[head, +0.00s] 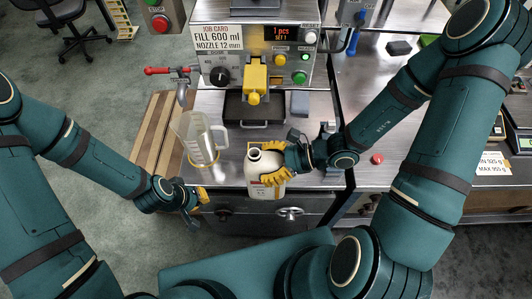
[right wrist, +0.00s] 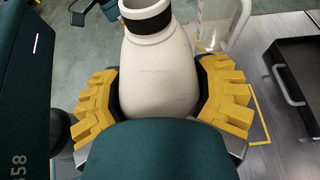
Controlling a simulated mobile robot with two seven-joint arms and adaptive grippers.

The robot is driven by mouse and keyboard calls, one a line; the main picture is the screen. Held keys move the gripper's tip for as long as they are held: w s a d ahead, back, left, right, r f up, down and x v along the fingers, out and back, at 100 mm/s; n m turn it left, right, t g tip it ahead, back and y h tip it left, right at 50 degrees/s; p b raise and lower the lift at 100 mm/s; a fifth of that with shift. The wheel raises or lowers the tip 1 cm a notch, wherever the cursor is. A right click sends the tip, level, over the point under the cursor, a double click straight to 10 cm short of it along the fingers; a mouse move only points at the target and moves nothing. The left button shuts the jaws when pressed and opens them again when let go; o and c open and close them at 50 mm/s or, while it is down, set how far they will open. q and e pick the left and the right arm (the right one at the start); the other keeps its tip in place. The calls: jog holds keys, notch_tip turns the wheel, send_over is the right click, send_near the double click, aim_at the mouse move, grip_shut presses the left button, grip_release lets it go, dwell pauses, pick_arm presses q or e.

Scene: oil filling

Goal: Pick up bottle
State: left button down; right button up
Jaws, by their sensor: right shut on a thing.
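A clear measuring jug (head: 199,143) stands left of the bottle, under a red-handled tap (head: 172,71). A black tray (head: 254,108) lies behind the bottle, below the yellow nozzle (head: 255,80). A yellow outline (head: 251,144) marks the bench by the bottle.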

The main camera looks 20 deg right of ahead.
jog(key=shift+s+a+r+p, duration=0.15)
jog(key=shift+s+a+p, duration=0.05)
jog(key=shift+s+p, duration=0.45)
jog(key=shift+s+a+p, duration=0.25)
jog(key=shift+s+p, duration=0.35)
jog(key=shift+s, duration=0.4)
